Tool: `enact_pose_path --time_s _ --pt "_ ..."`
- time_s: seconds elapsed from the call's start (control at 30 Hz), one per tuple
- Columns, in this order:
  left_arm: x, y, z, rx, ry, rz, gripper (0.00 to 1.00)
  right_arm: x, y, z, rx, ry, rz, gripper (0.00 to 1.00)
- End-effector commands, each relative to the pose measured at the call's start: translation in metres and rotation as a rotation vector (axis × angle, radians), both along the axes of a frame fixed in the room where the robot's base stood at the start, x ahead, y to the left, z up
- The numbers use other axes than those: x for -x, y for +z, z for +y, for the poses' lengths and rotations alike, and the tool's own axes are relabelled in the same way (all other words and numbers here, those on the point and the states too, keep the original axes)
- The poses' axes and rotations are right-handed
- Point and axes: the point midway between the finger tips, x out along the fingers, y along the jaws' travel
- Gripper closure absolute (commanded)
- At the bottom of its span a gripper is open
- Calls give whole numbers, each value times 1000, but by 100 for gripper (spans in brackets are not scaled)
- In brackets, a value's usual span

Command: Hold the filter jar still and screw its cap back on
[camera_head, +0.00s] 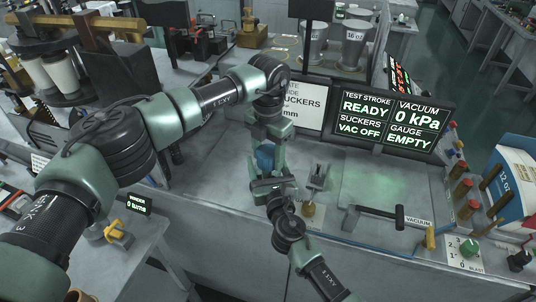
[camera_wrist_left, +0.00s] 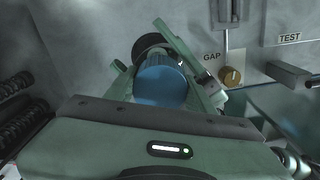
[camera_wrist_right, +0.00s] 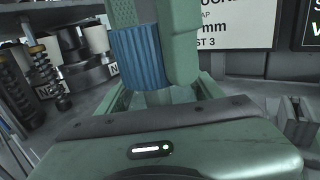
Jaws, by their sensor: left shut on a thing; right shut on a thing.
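The blue ribbed cap (camera_head: 265,157) sits between the two grippers; its round top shows in the left wrist view (camera_wrist_left: 160,82) and its ribbed side in the right wrist view (camera_wrist_right: 138,56). My left gripper (camera_head: 266,147), reaching down from above, is shut on the cap. Below the cap, a pale part of the filter jar (camera_wrist_right: 158,97) shows between the fingers of my right gripper (camera_head: 267,182), which is shut on the jar from the front. The cap is on top of the jar, roughly in line; the fingers hide the seam, so I cannot tell how tightly it sits.
A status screen (camera_head: 408,119) reading READY and VAC OFF stands behind the bench on the right. A gap knob (camera_wrist_left: 232,76) and a black handle (camera_head: 380,213) are right of the grippers. A box (camera_head: 515,180) stands far right. Bare bench lies left of the grippers.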

Motion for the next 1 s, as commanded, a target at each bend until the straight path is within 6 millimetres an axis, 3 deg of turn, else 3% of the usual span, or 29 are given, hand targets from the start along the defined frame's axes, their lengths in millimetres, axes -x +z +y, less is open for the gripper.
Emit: enact_pose_path --time_s 0.1,0.3,0.47,0.5,0.57,1.0 --pt "0 0 0 -1 -284 -1 95 0 -1 0 0 -1 2 100" --pt "0 0 0 1 -687 -1 95 0 -1 -1 0 -1 2 100" --pt "0 0 0 1 -712 -1 95 0 -1 0 0 -1 2 100" --pt "0 0 0 1 -711 -1 41 0 -1 0 0 -1 2 100" --pt "0 0 0 1 -711 -1 24 0 -1 -1 0 -1 2 100" --pt "0 7 0 0 -709 -1 21 0 -1 0 0 -1 2 100"
